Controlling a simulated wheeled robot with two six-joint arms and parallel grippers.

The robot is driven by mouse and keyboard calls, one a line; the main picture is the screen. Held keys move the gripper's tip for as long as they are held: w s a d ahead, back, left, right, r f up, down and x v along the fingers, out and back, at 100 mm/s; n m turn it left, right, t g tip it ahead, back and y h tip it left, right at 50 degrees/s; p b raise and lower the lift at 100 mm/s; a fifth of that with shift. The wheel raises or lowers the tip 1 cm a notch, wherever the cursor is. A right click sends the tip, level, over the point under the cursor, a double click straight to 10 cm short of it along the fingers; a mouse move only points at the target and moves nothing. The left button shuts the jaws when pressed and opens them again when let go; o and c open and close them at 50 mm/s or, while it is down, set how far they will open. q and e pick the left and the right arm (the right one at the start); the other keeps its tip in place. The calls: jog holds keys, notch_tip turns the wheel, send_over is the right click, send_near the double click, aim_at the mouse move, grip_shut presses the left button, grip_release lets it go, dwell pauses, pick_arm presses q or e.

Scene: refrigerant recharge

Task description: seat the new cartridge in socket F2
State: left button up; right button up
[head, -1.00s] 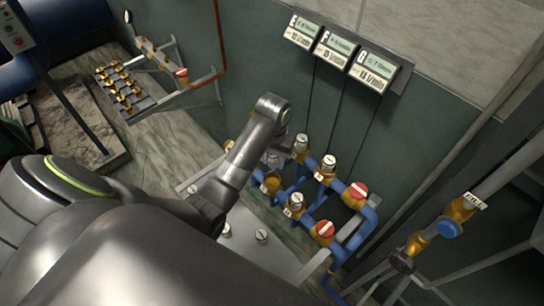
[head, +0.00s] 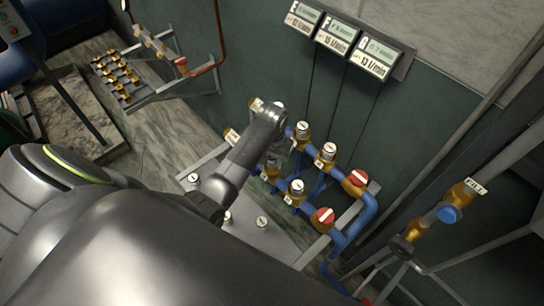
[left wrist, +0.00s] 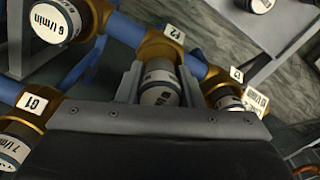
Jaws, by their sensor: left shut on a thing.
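My left gripper (head: 281,152) is over the blue-pipe manifold (head: 369,212) in the head view. In the left wrist view its two grey fingers (left wrist: 160,88) are shut on a cartridge (left wrist: 160,92) with a white, dark-lettered cap. The cartridge lines up with a brass socket (left wrist: 160,48) on the blue pipe; I cannot tell how deep it sits. The tag (left wrist: 174,33) by this socket is tilted and hard to read. A neighbouring socket is tagged G1 (left wrist: 32,103). In the head view the gripper hides the cartridge. My right gripper is not in view.
A grey bench (head: 275,242) with loose cartridges (head: 262,222) lies in front. Flow displays (head: 337,38) hang on the wall.

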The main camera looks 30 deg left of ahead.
pick_arm(q)
jog(key=shift+f, duration=0.15)
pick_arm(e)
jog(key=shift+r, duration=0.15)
pick_arm(q)
jog(key=shift+f, duration=0.1)
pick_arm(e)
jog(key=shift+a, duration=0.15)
pick_arm(q)
jog(key=shift+f, duration=0.1)
jog(key=shift+f, duration=0.5)
jog(key=shift+s, duration=0.15)
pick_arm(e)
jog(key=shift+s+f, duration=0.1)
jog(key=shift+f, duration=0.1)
